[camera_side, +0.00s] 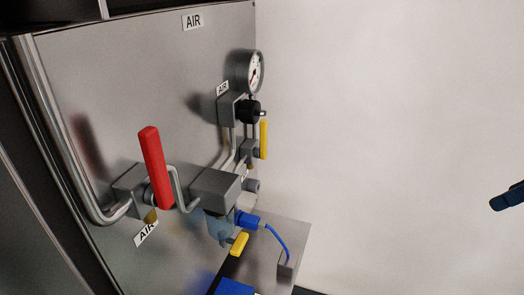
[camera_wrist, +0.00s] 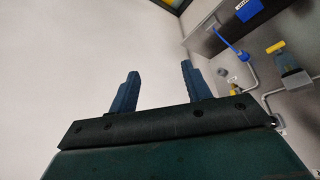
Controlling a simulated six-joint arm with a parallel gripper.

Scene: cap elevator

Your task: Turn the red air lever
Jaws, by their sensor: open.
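The red air lever (camera_side: 155,168) is on the grey panel at the left of the side view. It stands nearly upright, tilted slightly, on a grey valve block (camera_side: 130,190) with a bent pipe. I cannot make it out in the wrist view. My gripper (camera_wrist: 158,82) shows in the wrist view with its two blue fingers apart and nothing between them. In the side view only a dark blue tip (camera_side: 508,197) of it shows at the right edge, far from the lever.
A pressure gauge (camera_side: 255,73), an upper yellow lever (camera_side: 264,139) and a lower yellow lever (camera_side: 239,244) are right of the red lever. The space between panel and gripper is clear before a white wall (camera_side: 400,110).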

